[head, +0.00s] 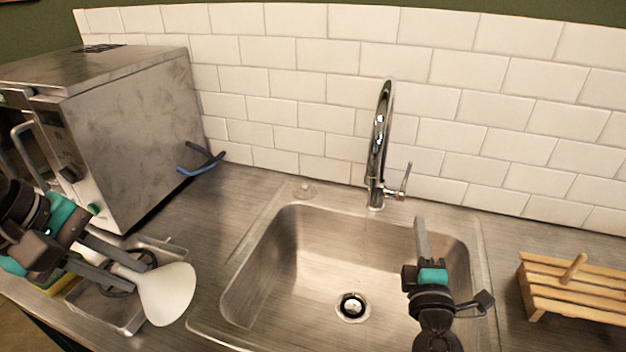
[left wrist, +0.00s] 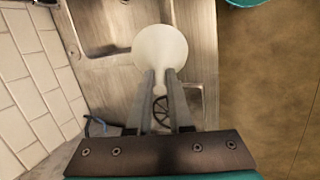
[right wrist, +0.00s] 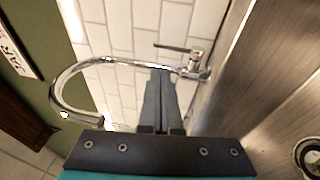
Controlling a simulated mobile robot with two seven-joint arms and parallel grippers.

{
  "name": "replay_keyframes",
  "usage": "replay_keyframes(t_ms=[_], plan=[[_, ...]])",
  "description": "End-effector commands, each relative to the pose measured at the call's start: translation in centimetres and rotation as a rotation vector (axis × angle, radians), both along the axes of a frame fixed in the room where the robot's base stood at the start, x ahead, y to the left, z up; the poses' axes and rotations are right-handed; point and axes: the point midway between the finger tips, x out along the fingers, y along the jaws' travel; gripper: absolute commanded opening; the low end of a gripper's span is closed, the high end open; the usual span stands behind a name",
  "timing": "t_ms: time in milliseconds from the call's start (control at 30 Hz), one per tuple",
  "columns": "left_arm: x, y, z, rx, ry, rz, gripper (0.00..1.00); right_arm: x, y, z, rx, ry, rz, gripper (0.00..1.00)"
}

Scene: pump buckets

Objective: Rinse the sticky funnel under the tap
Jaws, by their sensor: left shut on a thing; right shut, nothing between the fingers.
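The white funnel (head: 168,291) is held on its side above a metal tray at the left of the sink. My left gripper (head: 125,271) is shut on its narrow end; the left wrist view shows the funnel's wide cone (left wrist: 160,50) beyond the fingertips. The chrome tap (head: 379,145) stands behind the sink, with a lever (head: 405,181) on its right side. No water stream shows. My right gripper (head: 421,230) is shut and empty over the right part of the sink. In the right wrist view the tap lever (right wrist: 175,48) is beyond the fingertips.
The sink basin (head: 290,260) is empty, with a drain (head: 351,306). A steel oven-like box (head: 130,130) stands at the left, with blue and black handles (head: 202,162) beside it. The metal tray (head: 130,322) holds a dark round item. A wooden rack (head: 575,290) is at the right.

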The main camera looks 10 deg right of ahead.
Motion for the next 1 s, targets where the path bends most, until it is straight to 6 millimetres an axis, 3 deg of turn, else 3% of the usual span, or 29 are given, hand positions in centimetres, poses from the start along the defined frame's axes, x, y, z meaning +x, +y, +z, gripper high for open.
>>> replay_keyframes(t_ms=[367, 1000], plan=[[0.0, 0.0, 0.0, -0.001, -0.001, 0.000, 0.00, 1.3, -0.3, 0.1, 0.000, -0.002, -0.001, 0.00], [0.0, 0.0, 0.6, -0.001, -0.001, 0.000, 0.00, 10.8, -2.7, 1.5, 0.000, -0.002, -0.001, 0.00]])
